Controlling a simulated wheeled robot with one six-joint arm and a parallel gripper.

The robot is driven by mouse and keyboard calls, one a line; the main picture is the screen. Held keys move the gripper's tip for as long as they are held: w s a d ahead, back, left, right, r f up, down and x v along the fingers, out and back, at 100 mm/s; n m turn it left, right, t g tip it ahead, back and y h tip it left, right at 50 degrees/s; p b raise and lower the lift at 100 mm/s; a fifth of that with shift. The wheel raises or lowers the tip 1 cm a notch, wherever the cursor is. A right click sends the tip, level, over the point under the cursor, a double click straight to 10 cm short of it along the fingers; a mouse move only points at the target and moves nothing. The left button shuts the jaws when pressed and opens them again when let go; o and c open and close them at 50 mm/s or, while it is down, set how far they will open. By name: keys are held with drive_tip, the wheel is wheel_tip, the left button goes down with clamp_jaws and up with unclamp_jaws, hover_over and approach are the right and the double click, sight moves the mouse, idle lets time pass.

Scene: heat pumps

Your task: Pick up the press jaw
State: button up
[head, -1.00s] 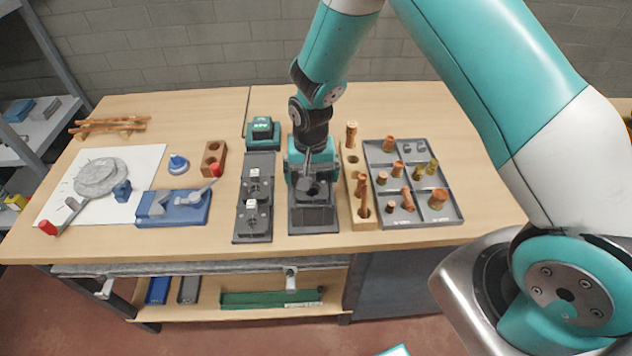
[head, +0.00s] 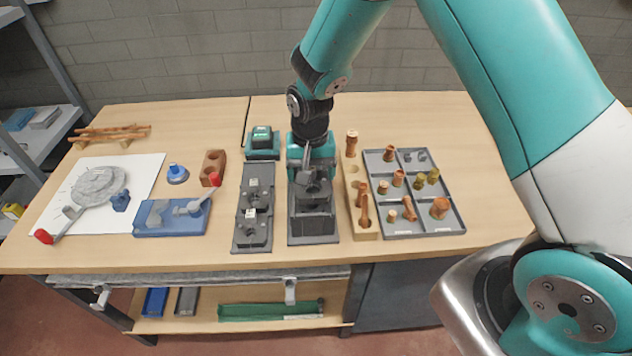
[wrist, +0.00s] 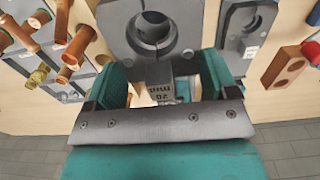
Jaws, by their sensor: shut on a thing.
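The press jaw (wrist: 118,25) is a grey block with a round ring opening and a small lettered tag. In the wrist view it sits between the two teal fingers of my gripper (wrist: 163,85), which is shut on it. In the head view my gripper (head: 311,172) points down over the right-hand dark stand (head: 313,238), with the jaw (head: 312,188) at its tip. The jaw appears raised above the stand, though the exact gap cannot be told. The fingers partly hide the jaw's lower part.
Another dark stand (head: 252,246) with grey jaws is close on the left. A wooden block (head: 363,235) with copper fittings and a grey divided tray (head: 414,233) are close on the right. A teal device (head: 262,145) stands behind. The bench front edge is near.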

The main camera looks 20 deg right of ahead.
wheel_tip(320, 180, up, 16)
drive_tip(key=b, duration=0.3)
drive_tip(key=shift+r, duration=0.2)
